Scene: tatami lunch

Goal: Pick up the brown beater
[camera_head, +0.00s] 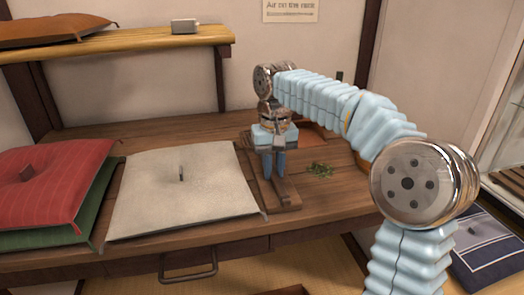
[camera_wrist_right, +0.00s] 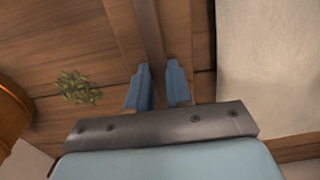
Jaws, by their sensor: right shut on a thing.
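The brown beater (camera_head: 286,192) is a long dark wooden piece on the wooden desk, just right of the pale cushion. My right gripper (camera_head: 274,165) reaches down over it, with its blue fingers around a narrow part of it. In the right wrist view, the beater (camera_wrist_right: 149,32) shows as a brown bar running up from between the two fingertips (camera_wrist_right: 164,85). The right gripper is shut on it. The gripper hides part of the beater, and I cannot tell whether it is clear of the desk. My left gripper is not in view.
A pale cushion (camera_head: 150,205) lies left of the gripper, and red (camera_head: 75,165) and green (camera_head: 75,228) cushions are stacked farther left. A green leafy bit (camera_head: 320,170) lies to the right. A shelf (camera_head: 130,45) holds a brown cushion (camera_head: 50,28) and a small metal box (camera_head: 184,26).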

